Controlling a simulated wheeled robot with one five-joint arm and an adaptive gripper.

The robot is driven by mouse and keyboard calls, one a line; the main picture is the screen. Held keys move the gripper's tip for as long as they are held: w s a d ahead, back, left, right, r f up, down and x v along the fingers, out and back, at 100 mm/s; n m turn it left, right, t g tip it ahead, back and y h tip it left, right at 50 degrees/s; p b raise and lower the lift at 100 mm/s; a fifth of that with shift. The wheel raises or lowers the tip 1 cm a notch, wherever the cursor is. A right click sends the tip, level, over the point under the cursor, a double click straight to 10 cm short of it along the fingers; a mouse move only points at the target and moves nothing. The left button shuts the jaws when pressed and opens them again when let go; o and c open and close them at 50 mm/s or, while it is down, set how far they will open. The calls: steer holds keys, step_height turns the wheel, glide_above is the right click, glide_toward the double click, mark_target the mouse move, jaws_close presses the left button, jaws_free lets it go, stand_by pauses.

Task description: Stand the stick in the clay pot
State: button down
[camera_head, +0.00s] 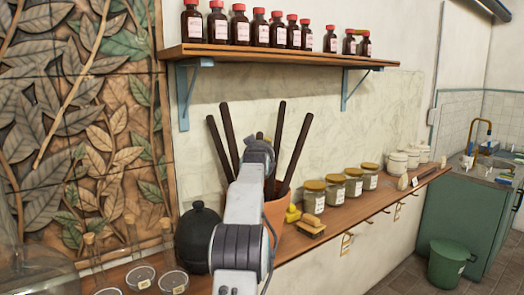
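The clay pot (275,220) is terracotta orange and stands on the long wooden shelf, mostly hidden behind my arm. Several dark brown sticks rise around the end of my arm: two lean left (216,140), one is near the middle (279,125), and one leans right (297,150). Their lower ends are hidden, so I cannot tell which stand in the pot and whether I hold one. My gripper (262,152) is at the far end of my arm, in front of or over the pot. Its fingers are hidden.
A black round jar (198,238) stands close left of my arm. Right of the pot are a wooden brush (311,227) and several gold-lidded jars (313,198). An upper shelf (280,55) with red-capped bottles overhangs. Flasks (140,275) stand at lower left.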

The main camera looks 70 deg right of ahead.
steer(key=c, duration=0.9)
jaws_free()
steer(key=shift+o, duration=0.2)
steer(key=shift+a, duration=0.15)
steer(key=v, duration=0.7)
steer(key=shift+a, duration=0.15)
stand_by(0.7)
